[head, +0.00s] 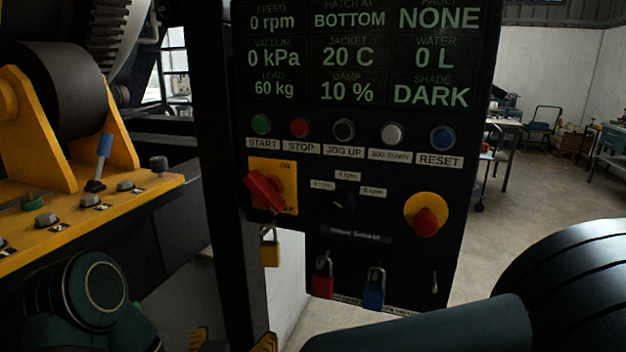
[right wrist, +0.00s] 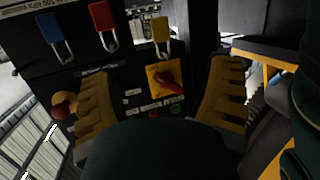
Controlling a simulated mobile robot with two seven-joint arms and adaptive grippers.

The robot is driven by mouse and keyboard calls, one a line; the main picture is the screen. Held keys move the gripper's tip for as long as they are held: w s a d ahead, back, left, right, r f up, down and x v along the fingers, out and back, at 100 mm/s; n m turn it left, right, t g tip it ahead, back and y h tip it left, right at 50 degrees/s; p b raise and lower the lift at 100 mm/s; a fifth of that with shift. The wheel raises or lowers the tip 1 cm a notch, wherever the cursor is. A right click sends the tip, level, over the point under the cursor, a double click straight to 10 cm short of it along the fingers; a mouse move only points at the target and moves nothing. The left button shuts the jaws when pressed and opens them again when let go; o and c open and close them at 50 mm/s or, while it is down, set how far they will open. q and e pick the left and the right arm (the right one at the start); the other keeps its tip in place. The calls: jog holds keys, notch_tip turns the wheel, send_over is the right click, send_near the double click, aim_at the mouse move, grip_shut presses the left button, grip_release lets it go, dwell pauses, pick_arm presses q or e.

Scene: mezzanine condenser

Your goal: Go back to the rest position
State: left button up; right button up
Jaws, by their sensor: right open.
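My right gripper (head: 235,344) shows at the bottom edge of the head view, its yellow fingertips apart. In the right wrist view my right gripper (right wrist: 160,72) is open, with nothing between its fingers. The control panel (head: 300,225) stands beyond it, with a red rotary switch (head: 264,190) on a yellow plate. The switch (right wrist: 168,82) appears between the fingers in the wrist view, apart from them. A yellow padlock (head: 270,250) hangs just below the switch. A part of my left arm shows at the lower left; its gripper is out of view.
A red padlock (head: 323,284) and a blue padlock (head: 374,292) hang low on the panel. A red mushroom button (head: 427,222) sits at right. A yellow machine frame (head: 90,215) with a blue-handled lever (head: 103,158) stands at left. Open floor (head: 530,215) lies to the right.

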jog(key=w+d+f+g+y, duration=0.1)
jog(key=w+d+f+g, duration=0.3)
jog(key=f, duration=0.7)
jog(key=w+d+f+g+y, duration=0.1)
jog(key=w+d+f+g, duration=0.1)
jog(key=w+d+f, duration=0.6)
pick_arm(q)
jog(key=shift+w+f, duration=0.15)
jog(key=shift+w, duration=0.15)
pick_arm(e)
jog(key=s+d+f+g+y, duration=0.1)
jog(key=s+d+f+g, duration=0.1)
jog(key=s+f, duration=0.3)
jog(key=s+d+f+g, duration=0.3)
jog(key=s+d+f, duration=0.1)
jog(key=s+f, duration=0.2)
jog(key=s+d+f+m+g+y, duration=0.1)
jog(key=s+d+f+g, duration=0.1)
jog(key=s+f, duration=0.3)
notch_tip(320, 180, down, 3)
jog(key=shift+s+d+r+g+y, duration=0.2)
jog(key=shift+s+d+g+y, duration=0.15)
jog(key=shift+d, duration=0.35)
pick_arm(q)
jog(key=shift+o, duration=0.2)
